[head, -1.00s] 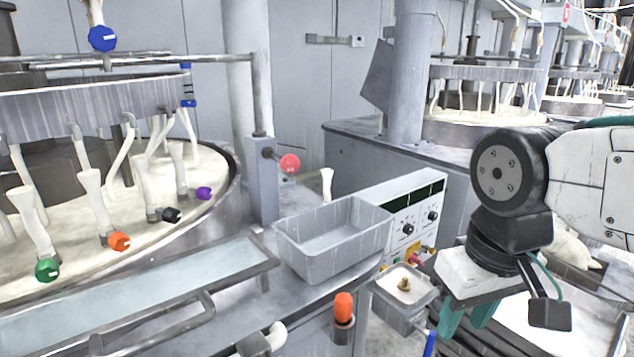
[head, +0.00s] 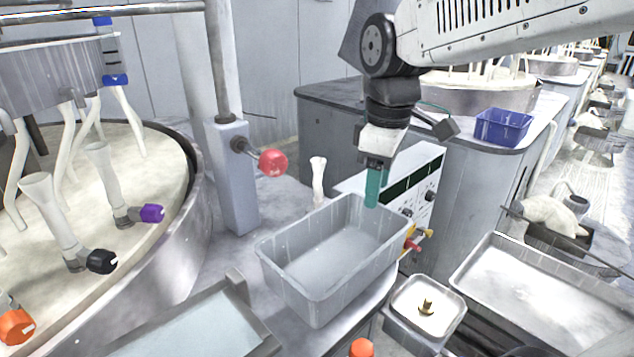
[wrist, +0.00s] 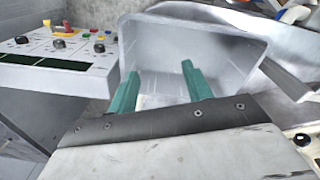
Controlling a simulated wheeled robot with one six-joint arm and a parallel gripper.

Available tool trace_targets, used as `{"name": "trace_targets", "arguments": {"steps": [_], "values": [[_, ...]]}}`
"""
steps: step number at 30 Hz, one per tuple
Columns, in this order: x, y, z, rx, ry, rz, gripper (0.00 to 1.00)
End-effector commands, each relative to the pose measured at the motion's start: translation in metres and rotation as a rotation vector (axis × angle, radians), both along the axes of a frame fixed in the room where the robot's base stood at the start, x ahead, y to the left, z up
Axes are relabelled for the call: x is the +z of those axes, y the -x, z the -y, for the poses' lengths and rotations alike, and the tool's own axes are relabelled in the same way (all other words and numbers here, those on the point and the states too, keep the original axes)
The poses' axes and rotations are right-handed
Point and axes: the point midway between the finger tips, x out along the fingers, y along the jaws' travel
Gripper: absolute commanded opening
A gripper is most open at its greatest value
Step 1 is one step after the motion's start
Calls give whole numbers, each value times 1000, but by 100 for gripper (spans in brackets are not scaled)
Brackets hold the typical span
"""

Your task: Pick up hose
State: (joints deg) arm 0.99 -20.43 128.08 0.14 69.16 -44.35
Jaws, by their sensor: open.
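Several white, hose-like tubes stand on the round platen at the left in the head view. One has a black end (head: 102,261), one a purple end (head: 152,213), and one an orange end (head: 16,327). A short white flared tube (head: 318,182) stands upright behind the grey bin. I cannot tell which of these is the hose. My gripper (head: 372,202) points down over the back right of the grey bin (head: 315,305). In the wrist view its two teal fingers (wrist: 160,72) are apart, with nothing visible held between them, and the bin (wrist: 150,35) lies beyond.
A control panel (wrist: 50,48) with knobs and buttons stands beside the bin. A red ball knob (head: 273,162) sticks out from a grey post. A small tray with a brass fitting (head: 427,307) and a large metal tray (head: 470,268) lie to the right. A blue bin (head: 503,127) sits farther back.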

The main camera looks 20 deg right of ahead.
Motion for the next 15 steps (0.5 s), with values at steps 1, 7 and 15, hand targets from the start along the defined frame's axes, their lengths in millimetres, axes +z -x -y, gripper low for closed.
{"name": "trace_targets", "arguments": {"steps": [1, 7, 15], "values": [[-1, -23, 1, 96, 4, -14, 50], [-11, -106, 7, 507, 13, -41, 50], [-27, -179, -3, 964, 20, -52, 50]]}}
